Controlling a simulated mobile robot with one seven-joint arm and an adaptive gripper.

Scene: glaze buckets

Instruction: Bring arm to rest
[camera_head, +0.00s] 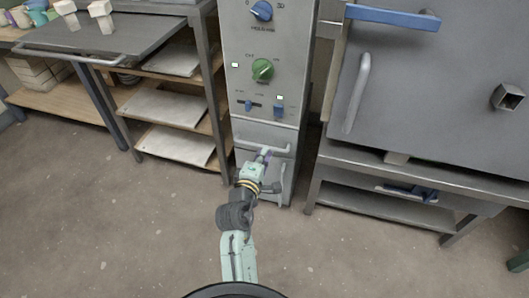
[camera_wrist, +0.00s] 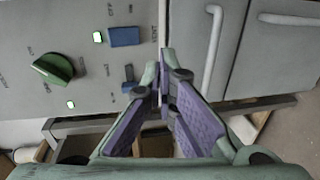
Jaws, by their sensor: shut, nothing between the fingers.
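My gripper (camera_head: 265,154) is in front of the lower part of the grey control cabinet (camera_head: 262,120), close to its horizontal handle (camera_head: 255,146). In the wrist view my gripper (camera_wrist: 160,78) has its purple-padded fingers together at the tips with nothing between them. The cabinet face with a green knob (camera_wrist: 52,68) and a blue switch (camera_wrist: 124,36) lies beyond the fingers. Whether the fingertips touch the cabinet or its handle, I cannot tell.
The grey kiln-like box (camera_head: 440,85) with a long handle (camera_head: 357,93) stands at right, on a metal stand (camera_head: 335,205). A shelf rack (camera_head: 222,150) with pale boards is at left, near a workbench (camera_head: 25,75). The concrete floor (camera_head: 120,230) is open in front.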

